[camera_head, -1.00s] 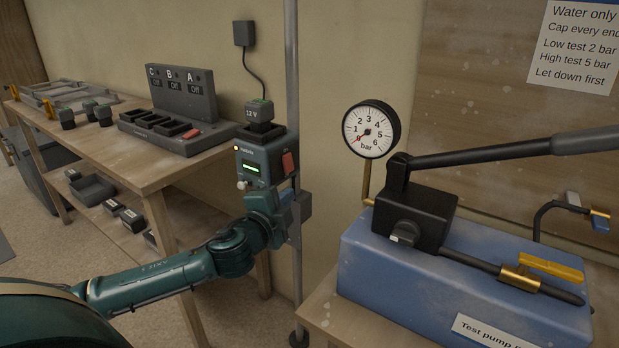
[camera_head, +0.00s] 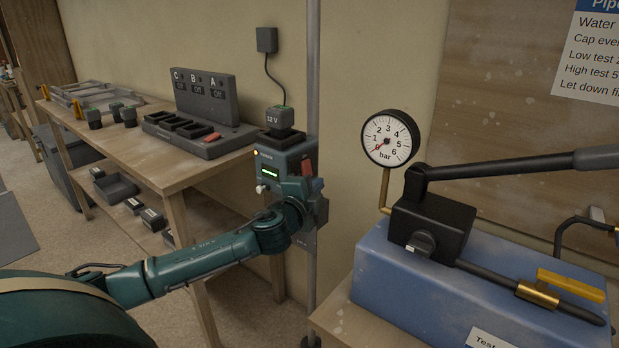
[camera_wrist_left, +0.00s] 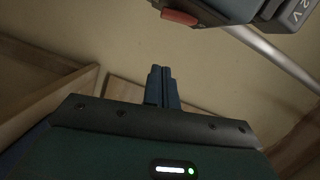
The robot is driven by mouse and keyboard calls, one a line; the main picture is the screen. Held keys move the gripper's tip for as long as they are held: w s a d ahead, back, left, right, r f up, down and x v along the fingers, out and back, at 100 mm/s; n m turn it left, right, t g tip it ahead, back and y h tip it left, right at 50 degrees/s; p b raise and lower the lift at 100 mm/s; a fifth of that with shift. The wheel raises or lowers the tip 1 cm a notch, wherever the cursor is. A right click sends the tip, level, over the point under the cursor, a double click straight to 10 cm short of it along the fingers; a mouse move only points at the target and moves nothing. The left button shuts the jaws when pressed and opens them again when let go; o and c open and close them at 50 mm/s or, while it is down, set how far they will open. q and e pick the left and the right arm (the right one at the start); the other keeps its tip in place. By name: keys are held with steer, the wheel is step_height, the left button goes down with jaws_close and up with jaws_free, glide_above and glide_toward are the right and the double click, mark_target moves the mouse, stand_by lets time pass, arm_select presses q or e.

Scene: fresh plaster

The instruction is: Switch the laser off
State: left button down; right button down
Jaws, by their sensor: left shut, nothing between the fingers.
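The laser (camera_head: 270,163) is a dark grey-green box clamped on the upright pole, with a 12 V battery block (camera_head: 280,118) on top. Its green display (camera_head: 271,174) is lit, and a small light glows at its upper left. A red switch (camera_head: 307,167) sits on its right side, partly covered by my gripper. The switch also shows in the left wrist view (camera_wrist_left: 180,17), just beyond the fingertips. My left gripper (camera_head: 309,182) is shut and empty, pointing up below the switch; in the left wrist view (camera_wrist_left: 161,70) a gap shows between them. My right gripper is out of view.
The pole (camera_head: 313,80) stands right behind my gripper. A workbench (camera_head: 160,172) with a charger rack (camera_head: 205,100) is at left. A blue test pump (camera_head: 400,285) with a gauge (camera_head: 390,139) stands on a bench at right.

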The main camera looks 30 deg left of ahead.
mark_target(306, 169)
arm_select(q)
steer(key=w+a+f, duration=0.1)
steer(key=w+a, duration=0.3)
steer(key=shift+w+a, duration=0.15)
steer(key=shift+a, duration=0.15)
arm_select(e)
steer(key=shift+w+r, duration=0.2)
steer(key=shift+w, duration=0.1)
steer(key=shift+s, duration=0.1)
arm_select(q)
steer(key=shift+a+f+m+b, duration=0.25)
steer(key=shift+a+m+b, duration=0.25)
steer(key=shift+m, duration=0.2)
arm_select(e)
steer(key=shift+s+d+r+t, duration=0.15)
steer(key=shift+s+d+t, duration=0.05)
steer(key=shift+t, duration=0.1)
arm_select(q)
steer(key=shift+d, duration=0.1)
